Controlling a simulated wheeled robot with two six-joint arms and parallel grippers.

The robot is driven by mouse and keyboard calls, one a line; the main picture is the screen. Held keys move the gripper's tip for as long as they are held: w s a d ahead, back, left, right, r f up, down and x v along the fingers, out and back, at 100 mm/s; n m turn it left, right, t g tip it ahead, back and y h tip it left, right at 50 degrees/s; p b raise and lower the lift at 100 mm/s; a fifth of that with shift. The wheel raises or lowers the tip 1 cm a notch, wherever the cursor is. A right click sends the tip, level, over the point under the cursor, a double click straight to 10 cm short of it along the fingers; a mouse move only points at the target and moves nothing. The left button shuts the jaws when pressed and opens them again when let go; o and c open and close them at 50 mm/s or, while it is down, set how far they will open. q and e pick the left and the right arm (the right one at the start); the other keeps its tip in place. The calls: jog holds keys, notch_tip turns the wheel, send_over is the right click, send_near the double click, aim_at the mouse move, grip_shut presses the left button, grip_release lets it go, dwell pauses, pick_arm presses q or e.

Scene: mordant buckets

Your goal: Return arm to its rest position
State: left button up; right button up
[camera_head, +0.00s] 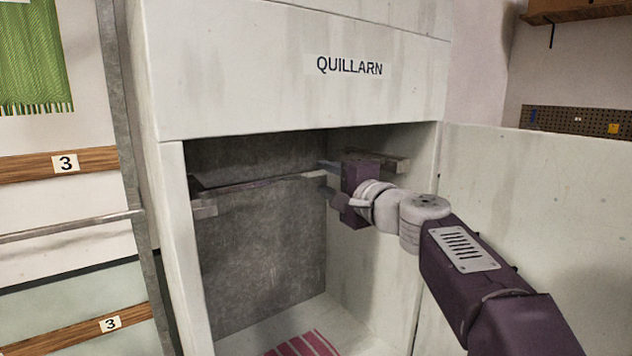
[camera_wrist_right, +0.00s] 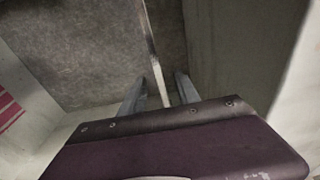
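My right arm reaches from the right into the open white cabinet (camera_head: 290,85) labelled QUILLARN. In the head view, my right gripper (camera_head: 328,180) is inside the cabinet at the right end of a grey horizontal bar (camera_head: 255,184). In the right wrist view, the two fingers of the gripper (camera_wrist_right: 160,90) stand apart. The bar (camera_wrist_right: 149,40) runs between them with a gap visible on each side, so the gripper is open. Whether a finger touches the bar is hidden. My left gripper is not in view.
The cabinet's side walls and open door (camera_head: 560,230) stand close around my right arm. A red-and-white striped cloth (camera_head: 305,344) lies on the cabinet floor. To the left are wooden strips marked 3 (camera_head: 95,161), a rail (camera_head: 70,228) and a hanging green cloth (camera_head: 32,60).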

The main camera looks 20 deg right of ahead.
jog(key=v, duration=0.2)
jog(key=shift+s, duration=0.4)
jog(key=a+f+n+g+y, duration=0.1)
jog(key=a+f+n+g, duration=0.2)
jog(key=f, duration=0.7)
jog(key=a+f+g, duration=0.3)
jog(key=a+f, duration=0.1)
jog(key=f, duration=0.5)
jog(key=s+a+f+n+g+h, duration=0.1)
jog(key=s+f+n+g, duration=0.15)
jog(key=f, duration=0.45)
jog(key=s+a+f+n+g, duration=0.1)
jog(key=s+f+g, duration=0.15)
jog(key=f, duration=0.45)
jog(key=s+d+f+n+g+h, duration=0.2)
jog(key=s+d+f+n, duration=0.1)
jog(key=s+f, duration=0.5)
jog(key=s+d+f+n+g+h, duration=0.2)
jog(key=s+d+f+n+g, duration=0.1)
jog(key=s+f, duration=0.5)
jog(key=shift+s+d+f+n, duration=0.15)
jog(key=shift+s+d+n, duration=0.5)
jog(key=shift+s+n, duration=0.6)
